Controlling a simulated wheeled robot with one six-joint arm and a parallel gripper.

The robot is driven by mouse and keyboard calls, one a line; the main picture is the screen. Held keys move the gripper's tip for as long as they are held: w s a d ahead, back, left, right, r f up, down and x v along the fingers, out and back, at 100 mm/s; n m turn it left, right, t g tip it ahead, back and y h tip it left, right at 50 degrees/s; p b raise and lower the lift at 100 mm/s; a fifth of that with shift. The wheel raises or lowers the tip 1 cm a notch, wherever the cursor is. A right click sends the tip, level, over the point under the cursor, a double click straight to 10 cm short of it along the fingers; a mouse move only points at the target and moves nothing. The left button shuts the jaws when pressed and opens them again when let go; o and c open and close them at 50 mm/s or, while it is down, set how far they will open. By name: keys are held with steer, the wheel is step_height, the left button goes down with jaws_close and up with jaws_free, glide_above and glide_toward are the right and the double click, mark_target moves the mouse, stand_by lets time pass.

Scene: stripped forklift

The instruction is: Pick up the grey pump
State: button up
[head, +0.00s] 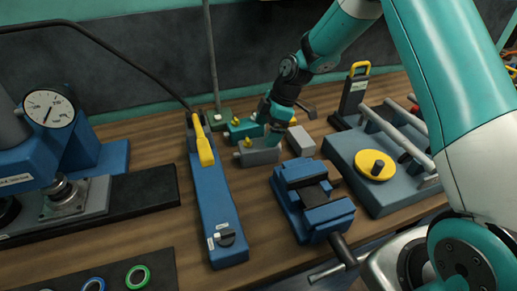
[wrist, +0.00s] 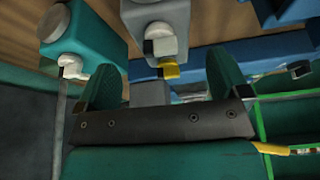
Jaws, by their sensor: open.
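The grey pump (head: 258,154) is a small grey block with a yellow part on top, on the wooden bench in the middle of the head view. My gripper (head: 274,132) is low, at its right end, and hides part of it. In the wrist view my gripper's two teal fingers (wrist: 164,80) are spread apart. A grey body (wrist: 165,14) with a pale knob and a yellow piece, which looks like the pump, shows just beyond and partly between them. I cannot tell whether the fingers touch it.
A teal pump-like unit (head: 241,129) stands close behind the grey pump. A plain grey block (head: 300,140) lies to the right. A blue vise (head: 312,198) is in front, and a long blue tool with a yellow lever (head: 215,195) stands to the left.

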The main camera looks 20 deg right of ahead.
mark_target(260, 143)
steer(key=p+x, duration=0.1)
steer(key=x, duration=0.1)
steer(key=p+x, duration=0.1)
steer(key=x, duration=0.1)
steer(key=shift+s+a+f, duration=0.1)
steer(key=shift+s, duration=0.1)
steer(key=shift+a+f, duration=0.15)
steer(key=shift+f, duration=0.35)
steer(key=c, duration=1.4)
steer(key=shift+w, duration=0.1)
steer(key=shift+c, duration=1.2)
steer(key=shift+r, duration=0.1)
